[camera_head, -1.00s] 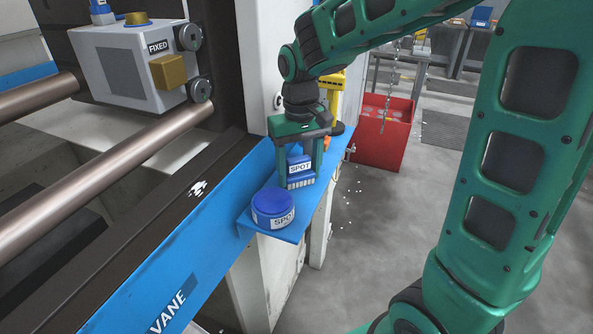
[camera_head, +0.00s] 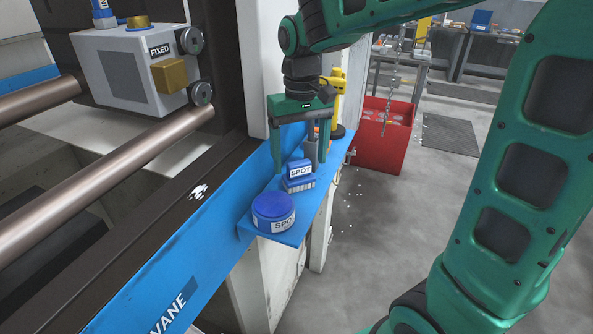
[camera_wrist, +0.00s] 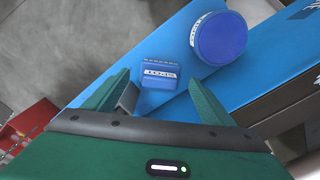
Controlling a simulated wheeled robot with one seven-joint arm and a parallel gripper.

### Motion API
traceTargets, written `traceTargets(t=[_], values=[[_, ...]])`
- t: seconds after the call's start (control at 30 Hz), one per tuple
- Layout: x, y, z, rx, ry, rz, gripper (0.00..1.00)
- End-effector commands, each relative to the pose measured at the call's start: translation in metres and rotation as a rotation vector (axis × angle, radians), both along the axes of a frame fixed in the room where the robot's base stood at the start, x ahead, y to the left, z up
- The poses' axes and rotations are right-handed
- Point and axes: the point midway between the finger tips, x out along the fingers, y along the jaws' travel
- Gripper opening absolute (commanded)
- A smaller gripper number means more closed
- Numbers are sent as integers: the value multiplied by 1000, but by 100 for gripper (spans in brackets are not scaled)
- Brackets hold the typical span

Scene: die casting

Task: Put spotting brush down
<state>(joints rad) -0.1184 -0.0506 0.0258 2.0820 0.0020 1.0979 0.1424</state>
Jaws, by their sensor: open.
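The spotting brush (camera_head: 299,171), blue with a white SPOT label and pale bristles, rests on the blue shelf (camera_head: 318,207) behind the round blue SPOT tin (camera_head: 273,208). My gripper (camera_head: 300,160) is open just above and behind the brush, with nothing between its fingers. In the wrist view the brush (camera_wrist: 159,78) lies on the shelf ahead of the spread fingertips (camera_wrist: 160,92), apart from them. The tin (camera_wrist: 219,38) shows beside it to the right.
A yellow object (camera_head: 335,95) stands behind my gripper at the far end of the shelf. A red bin (camera_head: 381,140) stands on the floor beyond. The machine's blue rail (camera_head: 190,255) and steel bars (camera_head: 110,162) lie to the left. Open floor lies right of the shelf.

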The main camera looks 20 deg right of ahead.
Motion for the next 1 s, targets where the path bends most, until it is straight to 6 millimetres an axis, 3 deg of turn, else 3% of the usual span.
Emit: traceTargets(t=[0.1, 0.3, 0.67, 0.77, 0.87, 1.0], values=[[1, 0, 25, 1, -4, 0, 77], [1, 0, 55, 0, -2, 0, 77], [-1, -2, 67, 0, 1, -4, 77], [-11, -18, 63, -3, -1, -40, 77], [-38, -55, 51, -7, -1, -121, 77], [-102, -116, 22, -10, -2, -283, 77]])
